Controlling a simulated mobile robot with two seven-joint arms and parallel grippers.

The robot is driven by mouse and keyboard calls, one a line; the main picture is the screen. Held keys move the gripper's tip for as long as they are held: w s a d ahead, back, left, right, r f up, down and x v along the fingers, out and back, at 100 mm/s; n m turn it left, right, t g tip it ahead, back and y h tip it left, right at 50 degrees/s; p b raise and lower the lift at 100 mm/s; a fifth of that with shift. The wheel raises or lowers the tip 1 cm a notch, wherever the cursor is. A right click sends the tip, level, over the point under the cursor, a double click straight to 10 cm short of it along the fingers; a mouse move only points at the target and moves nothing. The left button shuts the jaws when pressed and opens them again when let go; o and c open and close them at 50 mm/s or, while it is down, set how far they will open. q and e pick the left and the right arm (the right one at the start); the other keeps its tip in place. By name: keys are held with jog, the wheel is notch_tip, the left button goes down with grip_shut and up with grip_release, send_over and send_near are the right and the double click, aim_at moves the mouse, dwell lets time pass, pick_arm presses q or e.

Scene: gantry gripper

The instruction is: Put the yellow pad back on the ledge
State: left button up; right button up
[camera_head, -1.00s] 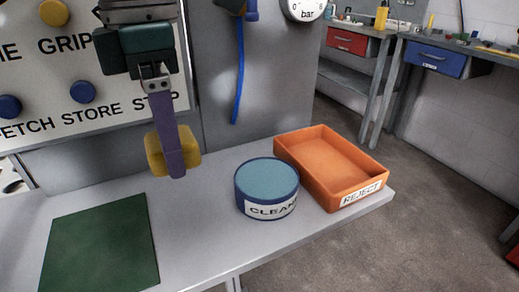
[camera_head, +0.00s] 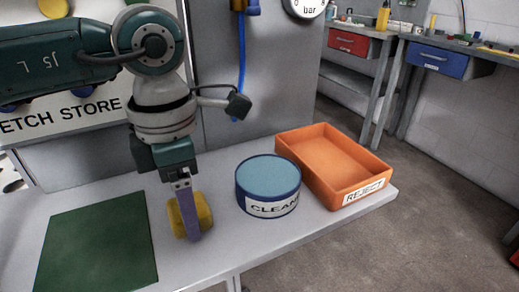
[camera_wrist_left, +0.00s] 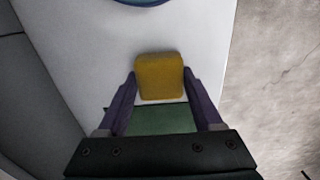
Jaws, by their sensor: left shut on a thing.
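The yellow pad (camera_head: 205,213) is a small rounded block. My left gripper (camera_head: 193,232), with purple fingers pointing down, is shut on it. In the left wrist view the pad (camera_wrist_left: 159,77) sits between the two fingertips. The light grey ledge (camera_head: 222,238) runs below the pad. I cannot tell whether the pad touches the ledge or hangs just above it. The pad is between the green mat and the round CLEAN container. My right gripper is in neither view.
A green mat (camera_head: 95,248) lies on the ledge at left. A blue-rimmed round CLEAN container (camera_head: 267,190) and an orange REJECT tray (camera_head: 332,164) stand to the right. A blue hose (camera_head: 240,70) hangs behind. The ledge's front edge is close to the pad.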

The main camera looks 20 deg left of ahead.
pick_arm(q)
jog(key=shift+f, duration=0.2)
jog(key=o, duration=1.4)
jog(key=shift+r, duration=0.1)
jog(key=shift+o, duration=0.2)
